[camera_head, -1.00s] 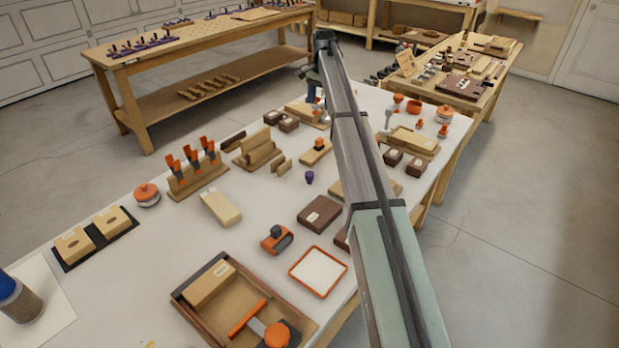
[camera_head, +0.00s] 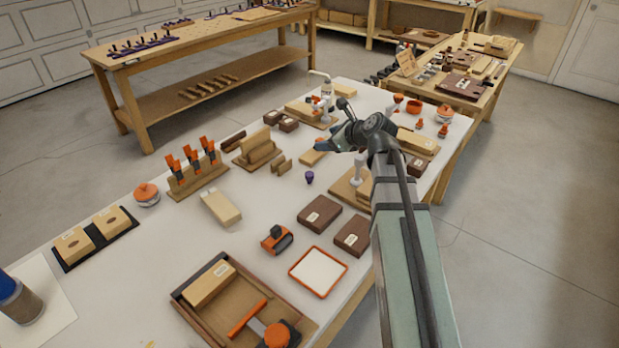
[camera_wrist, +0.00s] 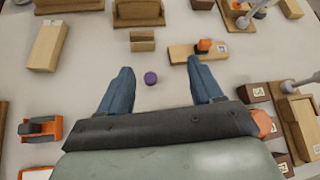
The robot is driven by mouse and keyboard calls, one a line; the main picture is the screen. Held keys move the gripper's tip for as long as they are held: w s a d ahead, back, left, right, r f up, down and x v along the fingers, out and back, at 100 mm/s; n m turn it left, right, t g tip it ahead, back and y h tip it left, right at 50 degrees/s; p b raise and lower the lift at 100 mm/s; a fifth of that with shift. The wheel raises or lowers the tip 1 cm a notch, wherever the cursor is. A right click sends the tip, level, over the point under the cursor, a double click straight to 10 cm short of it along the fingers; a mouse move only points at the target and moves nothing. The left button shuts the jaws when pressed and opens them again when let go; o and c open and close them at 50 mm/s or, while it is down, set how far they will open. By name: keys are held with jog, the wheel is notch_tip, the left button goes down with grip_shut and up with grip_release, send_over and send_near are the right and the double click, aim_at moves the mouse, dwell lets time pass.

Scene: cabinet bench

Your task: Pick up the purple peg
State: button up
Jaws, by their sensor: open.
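The small purple peg (camera_head: 309,177) stands on the white bench top (camera_head: 262,222), near the middle. My gripper (camera_head: 322,145) is up and to the right of the peg in the head view, above the bench. In the wrist view my gripper (camera_wrist: 160,78) is open and empty, its fingers wide apart on either side of the peg. The peg's lower part is hidden in the wrist view.
A wooden block with an orange knob (camera_wrist: 203,46) lies close to the right finger. A small notched wooden block (camera_wrist: 142,41) is beyond the peg. A pale wooden block (camera_head: 221,207) and an orange-and-grey tool (camera_head: 277,239) lie nearer the front. Bare bench surrounds the peg.

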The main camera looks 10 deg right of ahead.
jog(key=s+r+m+t, duration=0.1)
jog(key=s+m+t, duration=0.1)
jog(key=s+m, duration=0.3)
send_near(310, 174)
jog(key=shift+n, duration=0.3)
jog(key=x, duration=1)
jog(key=shift+f, duration=0.15)
jog(key=c, duration=1.1)
jog(key=shift+o, duration=0.2)
